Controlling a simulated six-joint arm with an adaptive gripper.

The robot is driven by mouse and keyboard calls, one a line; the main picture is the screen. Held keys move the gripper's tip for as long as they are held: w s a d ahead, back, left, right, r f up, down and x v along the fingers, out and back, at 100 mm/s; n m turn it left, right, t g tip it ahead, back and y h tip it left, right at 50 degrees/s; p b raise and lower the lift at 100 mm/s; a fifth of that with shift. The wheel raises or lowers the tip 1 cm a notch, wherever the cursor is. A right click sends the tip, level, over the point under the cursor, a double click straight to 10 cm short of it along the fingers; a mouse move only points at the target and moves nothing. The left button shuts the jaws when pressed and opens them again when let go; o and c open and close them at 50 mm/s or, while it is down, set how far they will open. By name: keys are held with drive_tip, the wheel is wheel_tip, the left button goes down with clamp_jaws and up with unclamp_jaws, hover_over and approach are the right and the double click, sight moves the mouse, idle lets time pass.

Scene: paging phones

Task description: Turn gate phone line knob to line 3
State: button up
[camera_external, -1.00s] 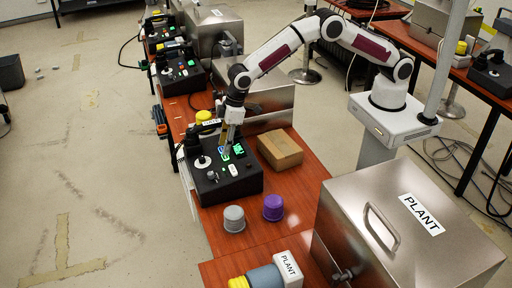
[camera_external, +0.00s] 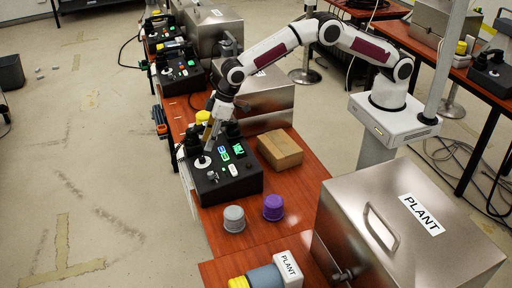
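My gripper (camera_external: 208,149) points down over the left part of the box, close to the white dial. Whether it touches anything is too small to tell. Its finger opening cannot be made out.
A cardboard box (camera_external: 280,150) stands right of the phone box. A grey cup (camera_external: 234,219) and a purple cup (camera_external: 273,207) stand in front. A large metal case marked PLANT (camera_external: 400,230) fills the lower right. More phone boxes (camera_external: 178,68) stand farther back.

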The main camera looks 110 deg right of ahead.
sight(202, 157)
drive_tip(key=shift+x, duration=3.5)
drive_tip(key=shift+f, duration=0.1)
clamp_jaws()
